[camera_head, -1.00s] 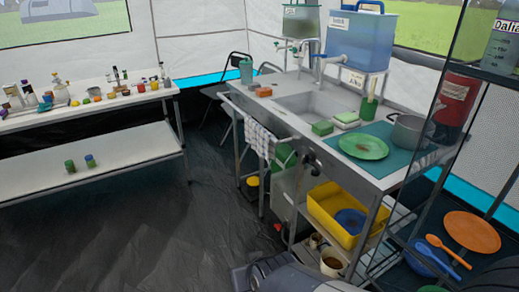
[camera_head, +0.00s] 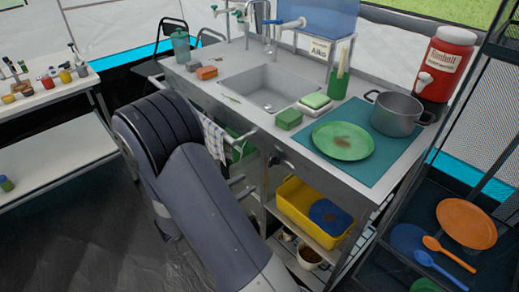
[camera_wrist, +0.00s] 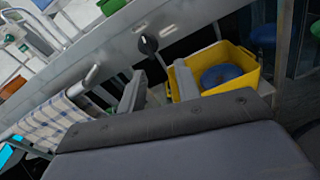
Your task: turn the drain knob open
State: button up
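The drain knob (camera_head: 274,160) is a small dark knob on the front panel of the metal sink counter (camera_head: 215,95), below the basin (camera_head: 262,88). In the wrist view the black knob (camera_wrist: 148,44) sits on the grey panel, just beyond the fingertips. My gripper (camera_wrist: 160,72) is open and empty, with its two grey fingers apart and pointing toward the panel. The knob appears roughly between the fingers' lines, and they do not seem to touch it.
A checked towel (camera_wrist: 52,122) hangs on a rail left of my fingers. A yellow tub (camera_head: 298,212) stands on the shelf below and right of the knob. A green plate (camera_head: 342,141) and a pot (camera_head: 396,113) stand on the counter top.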

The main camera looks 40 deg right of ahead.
aim_at(270, 160)
jog(key=shift+n+t+h, duration=0.3)
jog(key=shift+h, duration=0.1)
jog(key=w+d, duration=0.1)
jog(key=d, duration=0.6)
jog(key=w+d, duration=0.1)
jog(key=d, duration=0.2)
jog(key=shift+w+d+r, duration=0.25)
jog(key=shift+w+d, duration=0.05)
jog(key=shift+d, duration=0.1)
grip_shut()
